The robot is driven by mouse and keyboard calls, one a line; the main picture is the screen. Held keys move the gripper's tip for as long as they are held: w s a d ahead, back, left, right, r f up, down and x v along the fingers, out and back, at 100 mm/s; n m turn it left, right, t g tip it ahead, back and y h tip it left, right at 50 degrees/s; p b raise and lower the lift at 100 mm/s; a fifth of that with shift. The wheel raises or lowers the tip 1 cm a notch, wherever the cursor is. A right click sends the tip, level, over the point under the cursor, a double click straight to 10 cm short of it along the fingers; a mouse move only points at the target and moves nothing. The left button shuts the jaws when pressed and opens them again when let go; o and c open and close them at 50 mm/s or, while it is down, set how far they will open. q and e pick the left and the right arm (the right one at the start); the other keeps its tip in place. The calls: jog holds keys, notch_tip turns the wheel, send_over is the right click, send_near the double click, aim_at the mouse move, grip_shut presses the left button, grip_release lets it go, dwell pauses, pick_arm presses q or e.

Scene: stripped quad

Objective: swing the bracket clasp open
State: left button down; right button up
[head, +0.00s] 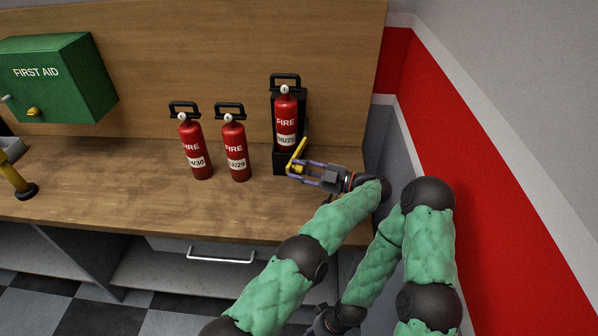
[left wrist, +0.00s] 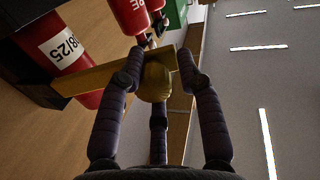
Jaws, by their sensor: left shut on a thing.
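The black bracket (head: 281,158) stands at the back right of the counter and holds a red fire extinguisher (head: 286,115). Its yellow clasp (head: 301,149) is a flat bar sticking out at a slant at the extinguisher's lower right front. In the left wrist view the bar (left wrist: 95,77) crosses beside the extinguisher's label (left wrist: 62,47) and bears a rounded yellow knob (left wrist: 155,82). My left gripper (head: 292,170) is shut on the clasp's knob end, with fingers on both sides. My right gripper (head: 322,322) is low at the bottom edge, partly hidden; its fingers are unclear.
Two loose extinguishers stand left of the bracket, one nearer (head: 236,150) and one farther left (head: 194,150). A green first aid box (head: 62,80) hangs on the wooden back panel. A yellow-handled item (head: 15,178) is far left. The red and grey wall (head: 470,130) closes the right side.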

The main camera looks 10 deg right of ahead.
pick_arm(q)
jog(key=shift+w+d+r+n+g, duration=0.2)
jog(key=shift+d+r+n+g, duration=0.15)
jog(key=shift+r, duration=0.45)
jog(key=c, duration=0.9)
grip_release()
jog(key=shift+d, duration=0.1)
jog(key=shift+c, duration=0.2)
jog(key=shift+w+f, duration=0.2)
jog(key=shift+f, duration=0.05)
jog(key=shift+s+f, duration=0.15)
jog(key=shift+f, duration=0.15)
